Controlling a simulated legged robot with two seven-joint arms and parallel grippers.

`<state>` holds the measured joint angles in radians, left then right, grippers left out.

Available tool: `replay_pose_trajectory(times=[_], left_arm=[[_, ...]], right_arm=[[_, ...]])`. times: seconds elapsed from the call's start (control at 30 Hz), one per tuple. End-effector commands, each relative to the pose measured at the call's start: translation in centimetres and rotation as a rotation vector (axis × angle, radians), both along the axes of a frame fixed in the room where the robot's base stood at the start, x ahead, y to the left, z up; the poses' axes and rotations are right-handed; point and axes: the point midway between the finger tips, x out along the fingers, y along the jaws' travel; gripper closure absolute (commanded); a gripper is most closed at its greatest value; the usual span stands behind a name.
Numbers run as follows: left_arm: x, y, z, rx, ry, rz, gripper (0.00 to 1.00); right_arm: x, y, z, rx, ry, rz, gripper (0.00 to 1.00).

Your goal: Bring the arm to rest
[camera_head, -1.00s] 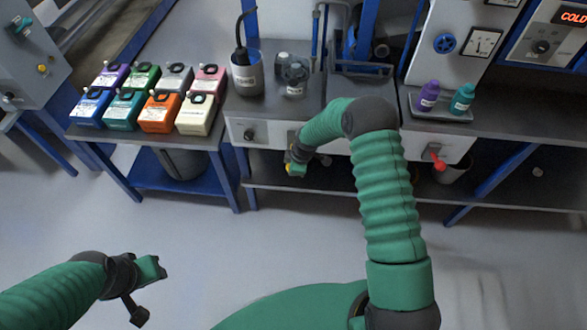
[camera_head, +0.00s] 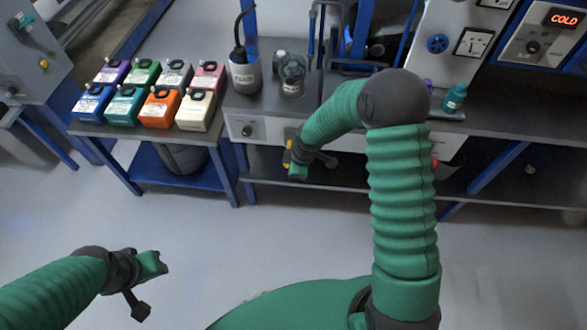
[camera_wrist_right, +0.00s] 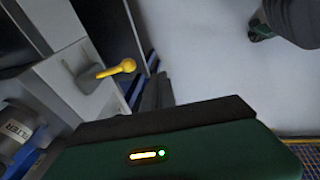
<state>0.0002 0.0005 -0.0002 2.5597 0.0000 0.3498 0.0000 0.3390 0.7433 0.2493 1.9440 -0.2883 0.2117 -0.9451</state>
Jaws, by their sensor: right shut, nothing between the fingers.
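My right arm (camera_head: 402,190) rises from the bottom and bends at a dark elbow, its forearm reaching left and down to the bench front. My right gripper (camera_head: 298,168) is at the drawer-like bench front, small and partly turned away, shut and empty. In the right wrist view its green body with a lit strip (camera_wrist_right: 148,155) fills the bottom. A yellow handle (camera_wrist_right: 115,70) on a light panel stands apart from it there. My left gripper (camera_head: 150,285) hangs over the floor at the lower left; its finger gap is unclear.
Several coloured boxes (camera_head: 150,93) stand on the left table. A grey cup (camera_head: 245,72) and a jar (camera_head: 292,75) stand on the middle bench. A teal bottle (camera_head: 454,97) is right of my elbow. The floor in front is clear.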

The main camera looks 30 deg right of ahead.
Motion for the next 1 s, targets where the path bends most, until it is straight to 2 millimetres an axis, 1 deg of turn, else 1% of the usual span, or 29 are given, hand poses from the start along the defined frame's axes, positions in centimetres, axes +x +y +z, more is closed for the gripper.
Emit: replay_pose_trajectory(times=[0.43, 0.47, 0.53, 0.57, 0.6, 0.67, 0.7, 0.77, 0.8, 0.9, 1.0], left_arm=[[0.0, 0.0, 0.0, 0.000, 0.000, -0.001, 0.64], [0.0, 0.0, 0.1, 0.000, 0.000, -0.001, 0.64], [0.0, 0.0, 0.2, 0.000, 0.000, 0.000, 0.64], [0.0, 0.0, 0.3, 0.000, 0.000, 0.000, 0.64], [0.0, 0.0, 0.4, 0.000, 0.000, 0.000, 0.64], [0.0, 0.0, 0.6, 0.000, 0.000, 0.000, 0.64], [0.0, 0.0, 0.7, 0.000, 0.000, 0.000, 0.64], [0.0, 0.0, 0.9, 0.000, 0.000, 0.000, 0.64], [0.0, 0.0, 0.9, 0.000, 0.000, 0.000, 0.64], [0.0, 0.0, 1.1, 0.000, 0.000, 0.000, 0.64], [0.0, 0.0, 1.1, 0.000, 0.000, 0.000, 0.64]], right_arm=[[0.0, 0.0, 0.1, 0.000, 0.000, -0.003, 1.00], [-0.1, 0.1, 0.4, 0.000, 0.000, -0.013, 1.00], [-1.1, 0.4, 1.8, 0.002, 0.008, -0.069, 1.00], [-1.9, 0.6, 2.8, 0.005, 0.013, -0.112, 1.00], [-3.2, 1.0, 4.4, 0.012, 0.021, -0.191, 1.00], [-5.8, 1.5, 6.8, 0.031, 0.031, -0.339, 1.00], [-7.8, 1.9, 8.4, 0.050, 0.037, -0.449, 1.00], [-10.7, 2.5, 10.3, 0.085, 0.043, -0.613, 1.00], [-12.5, 2.8, 11.2, 0.111, 0.047, -0.712, 1.00], [-16.0, 3.6, 12.6, 0.171, 0.058, -0.907, 1.00], [-17.6, 3.9, 13.0, 0.202, 0.068, -1.003, 1.00]])
